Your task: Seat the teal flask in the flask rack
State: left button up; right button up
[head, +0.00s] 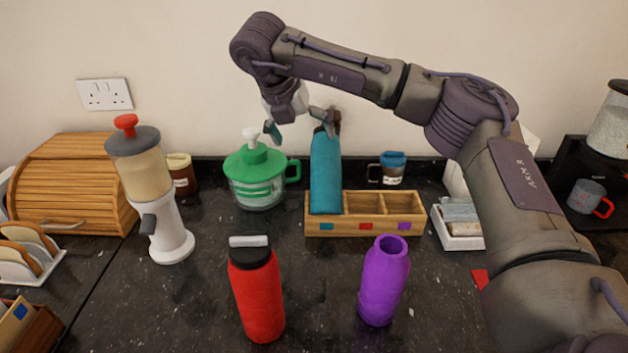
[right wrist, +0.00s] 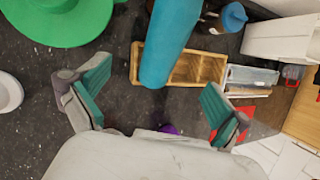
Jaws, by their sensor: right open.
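The teal flask (head: 325,172) stands over the left compartment of the wooden flask rack (head: 365,228), above the teal mark. In the right wrist view the flask (right wrist: 168,45) covers part of the rack's edge (right wrist: 205,84). Its rounded lower end shows at the front rim; I cannot tell how deep it sits or whether it leans. The other two compartments are empty. My right gripper (head: 300,126) is open, near the flask's upper end, with one finger overlapping it in the head view. In the wrist view its fingers (right wrist: 155,92) are wide apart. My left gripper is out of view.
A red flask (head: 257,295) and a purple flask (head: 384,282) stand in front of the rack. A green-lidded jug (head: 258,180) is left of it, a blue-lidded mug (head: 392,168) behind and a white tray (head: 459,240) right. The counter between the red and purple flasks is clear.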

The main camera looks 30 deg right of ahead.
aim_at(320, 164)
jog(key=x, duration=0.4)
jog(key=p+x, duration=0.1)
jog(key=x, duration=0.3)
jog(key=shift+d+f+p, duration=0.15)
jog(key=shift+d+p, duration=0.15)
jog(key=shift+d, duration=0.05)
jog(key=p+x, duration=0.2)
jog(key=x, duration=0.3)
jog(key=shift+s+d, duration=0.1)
jog(key=shift+d, duration=0.15)
jog(key=c, duration=1.5)
